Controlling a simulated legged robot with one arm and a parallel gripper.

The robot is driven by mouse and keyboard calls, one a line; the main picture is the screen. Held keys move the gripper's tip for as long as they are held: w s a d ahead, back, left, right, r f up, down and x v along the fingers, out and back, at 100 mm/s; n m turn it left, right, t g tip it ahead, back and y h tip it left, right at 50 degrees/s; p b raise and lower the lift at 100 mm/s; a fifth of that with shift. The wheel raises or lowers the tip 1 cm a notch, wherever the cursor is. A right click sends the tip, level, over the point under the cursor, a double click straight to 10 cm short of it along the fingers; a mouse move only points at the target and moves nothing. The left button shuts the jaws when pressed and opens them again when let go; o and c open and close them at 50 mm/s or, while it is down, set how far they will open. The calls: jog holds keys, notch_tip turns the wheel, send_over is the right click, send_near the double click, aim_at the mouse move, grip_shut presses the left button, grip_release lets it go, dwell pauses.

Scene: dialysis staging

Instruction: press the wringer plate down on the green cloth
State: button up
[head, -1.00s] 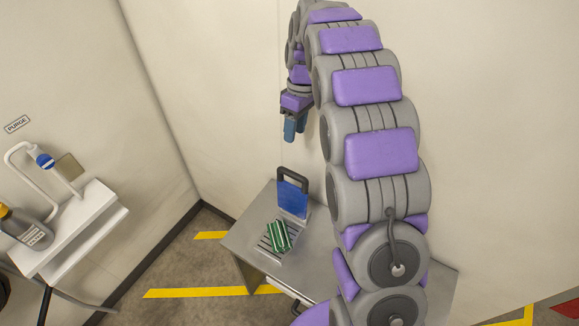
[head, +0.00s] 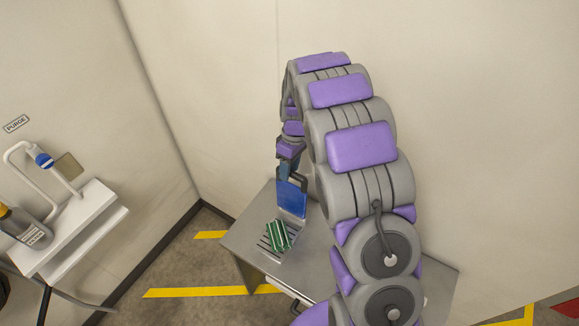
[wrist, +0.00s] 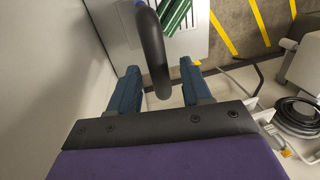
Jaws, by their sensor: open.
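The wringer plate (head: 292,199) is a blue panel standing nearly upright at the back of its slatted base. Its black handle (wrist: 154,50) curves up between my fingers in the wrist view. The green cloth (head: 278,236), with white stripes, lies folded on the slats in front of the plate; part of it shows at the top of the wrist view (wrist: 178,12). My gripper (head: 290,173) is at the top of the plate, covering the handle in the head view. Its two blue fingers (wrist: 161,84) are apart, one on each side of the handle, with gaps visible.
The wringer stands on a grey table (head: 240,238) close to the wall. A white shelf (head: 75,235) with a bottle (head: 24,228) and a blue-capped pipe is at the left. Yellow stripes (head: 195,293) mark the floor. In the wrist view, a coiled black hose (wrist: 297,117) lies at the right.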

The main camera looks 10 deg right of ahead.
jog(key=shift+d, duration=0.1)
jog(key=shift+c, duration=0.6)
grip_shut()
